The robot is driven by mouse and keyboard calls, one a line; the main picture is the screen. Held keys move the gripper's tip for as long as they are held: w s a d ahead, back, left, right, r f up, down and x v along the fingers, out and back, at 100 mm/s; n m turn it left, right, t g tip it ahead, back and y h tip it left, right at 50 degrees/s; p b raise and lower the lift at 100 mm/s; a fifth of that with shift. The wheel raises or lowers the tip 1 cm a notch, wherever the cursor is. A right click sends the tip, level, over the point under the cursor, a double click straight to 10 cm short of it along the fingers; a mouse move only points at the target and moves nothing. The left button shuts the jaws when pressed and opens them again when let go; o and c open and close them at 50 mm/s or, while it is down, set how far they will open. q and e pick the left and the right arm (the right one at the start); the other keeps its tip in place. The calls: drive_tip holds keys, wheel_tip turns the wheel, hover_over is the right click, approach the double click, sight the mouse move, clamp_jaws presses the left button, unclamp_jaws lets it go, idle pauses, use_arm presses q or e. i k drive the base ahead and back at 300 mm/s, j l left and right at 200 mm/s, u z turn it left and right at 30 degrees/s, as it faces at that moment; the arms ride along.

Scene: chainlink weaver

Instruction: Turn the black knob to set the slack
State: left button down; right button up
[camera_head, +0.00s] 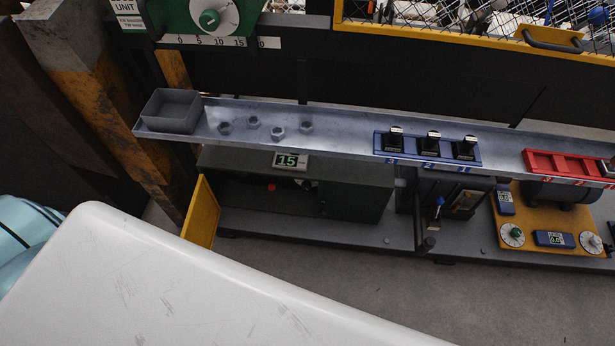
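On the yellow-orange panel (548,213) at the lower right there are two small white dials. A larger white dial (214,17) with a green centre is on the green panel at the top left. No knob shows clearly as black. Neither of my grippers is in view.
A metal shelf (345,134) holds a grey bin (172,111), several nuts, a blue rack (428,151) with black pieces and a red tray (566,164). Grey floor in front is clear.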

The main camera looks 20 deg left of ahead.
sight(306, 184)
drive_tip(key=u, duration=0.65)
drive_tip(key=j+z, duration=0.2)
drive_tip(key=j, duration=0.4)
